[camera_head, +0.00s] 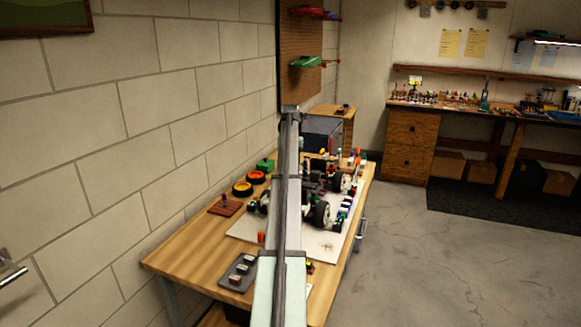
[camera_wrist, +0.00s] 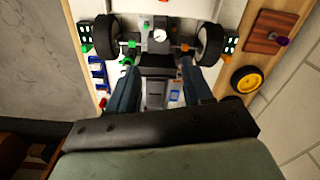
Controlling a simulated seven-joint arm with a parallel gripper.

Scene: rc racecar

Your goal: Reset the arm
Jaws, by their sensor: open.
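My arm crosses the middle of the head view and hides part of the workbench; my gripper cannot be made out there. In the wrist view my gripper (camera_wrist: 165,88) is open, its two dark fingers apart with nothing held between them. The RC car (camera_wrist: 155,45) lies beyond the fingers in the wrist view, its two black wheels at the left and right. In the head view the car (camera_head: 321,212) sits on a pale mat (camera_head: 325,243) on the wooden workbench (camera_head: 190,262), partly hidden behind my arm.
Two yellow-rimmed wheels (camera_head: 249,184), a brown block with a peg (camera_head: 225,206), a green item (camera_head: 265,165) and a grey tray (camera_head: 238,272) stand left of my arm. A block wall runs along the left. Open concrete floor (camera_head: 420,260) lies right of the bench.

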